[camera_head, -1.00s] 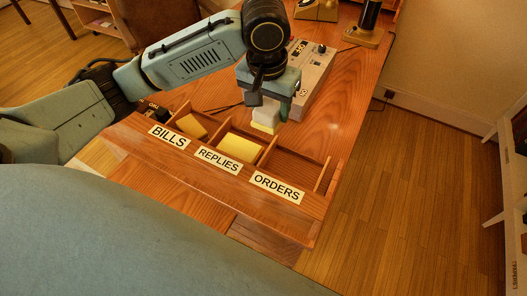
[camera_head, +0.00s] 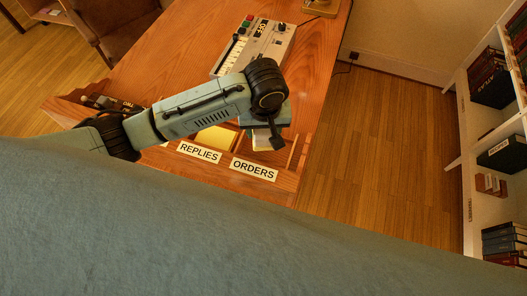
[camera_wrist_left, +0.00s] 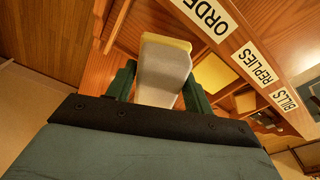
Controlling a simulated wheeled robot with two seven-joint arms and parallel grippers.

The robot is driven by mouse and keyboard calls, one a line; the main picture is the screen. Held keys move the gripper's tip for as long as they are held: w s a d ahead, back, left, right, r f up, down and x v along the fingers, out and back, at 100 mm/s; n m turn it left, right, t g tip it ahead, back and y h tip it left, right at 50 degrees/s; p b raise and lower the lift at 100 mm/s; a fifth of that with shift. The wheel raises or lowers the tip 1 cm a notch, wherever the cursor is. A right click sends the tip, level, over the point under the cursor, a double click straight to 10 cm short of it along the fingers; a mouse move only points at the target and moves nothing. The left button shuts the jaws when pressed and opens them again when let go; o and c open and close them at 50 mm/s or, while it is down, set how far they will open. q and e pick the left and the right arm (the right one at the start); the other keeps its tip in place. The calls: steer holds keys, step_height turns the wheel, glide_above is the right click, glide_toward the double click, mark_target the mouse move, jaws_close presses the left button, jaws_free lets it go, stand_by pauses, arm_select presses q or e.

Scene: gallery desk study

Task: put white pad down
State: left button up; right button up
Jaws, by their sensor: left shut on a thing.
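My left gripper (camera_head: 264,122) is over the ORDERS compartment of the wooden desk sorter (camera_head: 284,188). It is shut on the white pad (camera_wrist_left: 163,72), which sits between the two green fingers in the left wrist view and has a yellow far edge. In the head view only a small part of the white pad (camera_head: 262,142) shows below the gripper. The pad is beside the ORDERS label (camera_wrist_left: 207,14). I cannot tell whether it touches the compartment floor. My right gripper is not in view.
Thin wooden dividers separate the compartments. A control box (camera_head: 254,46) stands farther back on the desk. A white bookshelf (camera_head: 464,120) stands at the right, past open floor.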

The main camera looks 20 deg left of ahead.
arm_select(q)
step_height(320, 180, down, 12)
steer(key=shift+f+b, duration=0.1)
steer(key=shift+b, duration=0.6)
steer(key=shift+f, duration=0.15)
steer(key=o, duration=0.9)
steer(key=r, duration=0.4)
steer(key=s+r+p, duration=0.1)
steer(key=r, duration=0.7)
steer(key=shift+s+d+r+p, duration=0.15)
steer(key=shift+d+p, duration=0.15)
steer(key=shift+p, duration=0.1)
